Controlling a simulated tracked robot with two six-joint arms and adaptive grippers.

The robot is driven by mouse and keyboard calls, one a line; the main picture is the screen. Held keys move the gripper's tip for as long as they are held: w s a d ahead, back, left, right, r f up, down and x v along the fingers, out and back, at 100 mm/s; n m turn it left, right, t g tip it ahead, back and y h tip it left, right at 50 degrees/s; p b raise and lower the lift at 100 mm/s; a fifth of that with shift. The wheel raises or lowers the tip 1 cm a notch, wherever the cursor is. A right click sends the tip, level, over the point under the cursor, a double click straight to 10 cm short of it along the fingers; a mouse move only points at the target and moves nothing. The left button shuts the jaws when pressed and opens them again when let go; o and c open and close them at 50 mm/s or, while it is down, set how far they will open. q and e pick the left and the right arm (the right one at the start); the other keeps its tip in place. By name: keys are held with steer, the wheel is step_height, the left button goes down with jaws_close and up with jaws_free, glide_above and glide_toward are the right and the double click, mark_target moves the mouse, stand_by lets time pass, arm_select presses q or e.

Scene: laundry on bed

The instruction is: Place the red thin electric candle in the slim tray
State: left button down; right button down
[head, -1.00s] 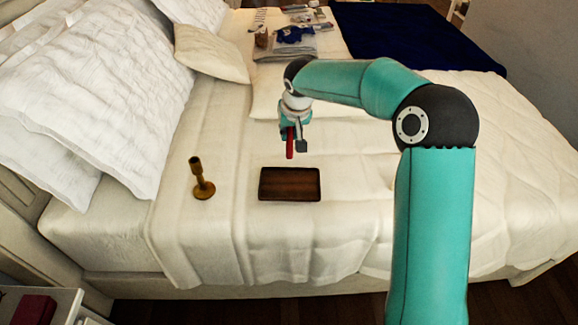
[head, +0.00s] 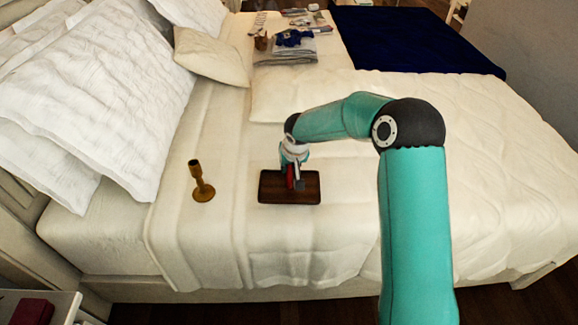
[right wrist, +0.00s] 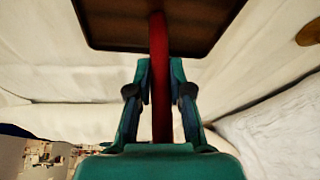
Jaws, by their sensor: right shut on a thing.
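The slim tray (head: 268,195) is dark brown, rectangular and shallow, and lies on the bed in the head view. My right gripper (head: 294,184) is over its far part, pointing down. It is shut on the red thin electric candle (head: 290,181). In the right wrist view the candle (right wrist: 159,80) runs between the fingers of my right gripper (right wrist: 160,85), and its far end overlaps the tray (right wrist: 112,25). I cannot tell whether the candle touches the tray floor. My left gripper is not in view.
A brass-coloured candlestick (head: 201,184) stands on the bed left of the tray. White pillows (head: 100,90) lie at the left. Folded clothes (head: 287,52) and a dark blue blanket (head: 410,38) lie at the back. The sheet right of the tray is clear.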

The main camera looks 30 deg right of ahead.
steer(key=shift+f, duration=0.15)
steer(key=c, duration=1.1)
jaws_free()
steer(key=shift+o, duration=0.2)
steer(key=shift+r, duration=0.2)
steer(key=v, duration=1.2)
steer(key=shift+w, duration=0.1)
